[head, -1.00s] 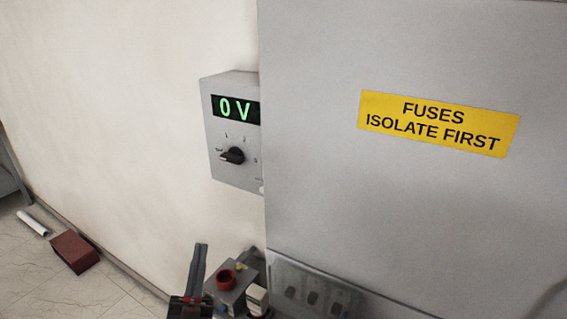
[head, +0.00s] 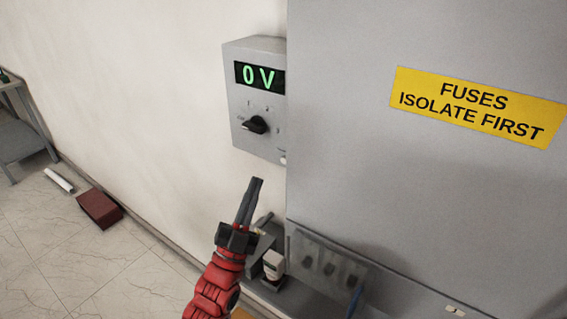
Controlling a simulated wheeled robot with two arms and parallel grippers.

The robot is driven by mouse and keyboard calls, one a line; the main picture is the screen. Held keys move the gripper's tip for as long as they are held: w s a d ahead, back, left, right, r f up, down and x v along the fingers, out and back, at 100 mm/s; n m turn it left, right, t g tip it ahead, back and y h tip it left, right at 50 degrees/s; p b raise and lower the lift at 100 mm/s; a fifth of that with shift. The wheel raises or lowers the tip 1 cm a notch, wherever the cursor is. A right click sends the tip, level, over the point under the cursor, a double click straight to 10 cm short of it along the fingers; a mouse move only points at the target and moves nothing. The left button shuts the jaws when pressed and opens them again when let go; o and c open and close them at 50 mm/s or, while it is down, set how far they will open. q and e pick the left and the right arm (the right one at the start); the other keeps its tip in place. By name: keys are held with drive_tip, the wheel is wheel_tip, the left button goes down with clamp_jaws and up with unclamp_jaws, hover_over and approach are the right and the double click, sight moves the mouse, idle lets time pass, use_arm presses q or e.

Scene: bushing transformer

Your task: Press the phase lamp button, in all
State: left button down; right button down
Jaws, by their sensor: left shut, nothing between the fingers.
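A grey wall box (head: 240,125) has a green "0 V" display (head: 260,76) and a black rotary knob (head: 255,125). A small pale round part (head: 283,160) shows at its lower right corner, partly cut off by the cabinet edge; I cannot tell if it is the phase lamp button. My left gripper (head: 257,182) is shut and empty, its fingers pointing up just below the box and apart from it. My right gripper is not in view.
A large grey cabinet (head: 400,190) with a yellow "FUSES ISOLATE FIRST" label (head: 480,106) fills the right. A small grey box and a white block (head: 273,264) stand low behind my left arm. A dark red block (head: 99,208) and a white tube (head: 58,180) lie on the floor.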

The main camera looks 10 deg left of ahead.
use_arm(q)
drive_tip(key=w+d+b, duration=0.2)
drive_tip(key=w, duration=0.4)
drive_tip(key=shift+b, duration=0.35)
drive_tip(key=shift+w+d+f, duration=0.1)
idle(1.6)
drive_tip(key=shift+w+d+b, duration=0.15)
drive_tip(key=shift+w+b, duration=0.25)
drive_tip(key=shift+b, duration=0.1)
